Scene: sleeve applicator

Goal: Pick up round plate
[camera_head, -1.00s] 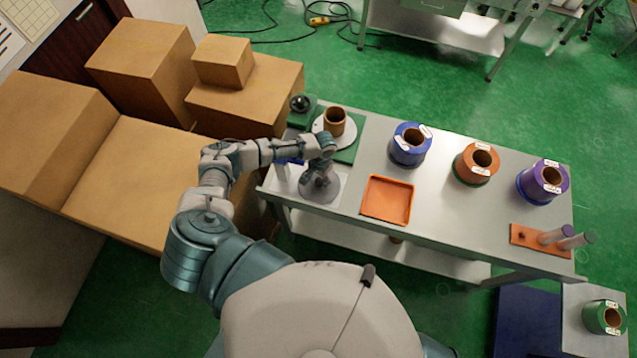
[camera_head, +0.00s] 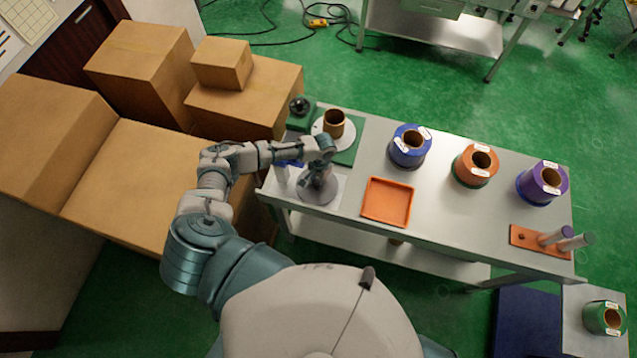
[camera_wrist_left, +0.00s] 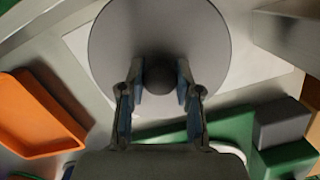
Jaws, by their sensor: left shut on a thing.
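The round plate (camera_head: 314,195) is a flat grey disc on a white square sheet (camera_head: 338,184) near the table's left end. In the left wrist view the grey disc (camera_wrist_left: 115,40) fills the upper middle, with a dark round knob (camera_wrist_left: 160,73) at its centre. My left gripper (camera_head: 319,182) reaches down over the plate from the left. In the left wrist view its two fingers (camera_wrist_left: 160,82) close on the knob from both sides. I cannot tell whether the plate is clear of the sheet. My right gripper is not in view.
An orange tray (camera_head: 387,202) lies right of the plate. Behind the plate, a white disc with a brown ring (camera_head: 334,122) sits on a green pad (camera_head: 347,156). Blue (camera_head: 410,146), orange (camera_head: 475,165) and purple (camera_head: 542,183) rolls stand further right. Cardboard boxes (camera_head: 140,175) are at left.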

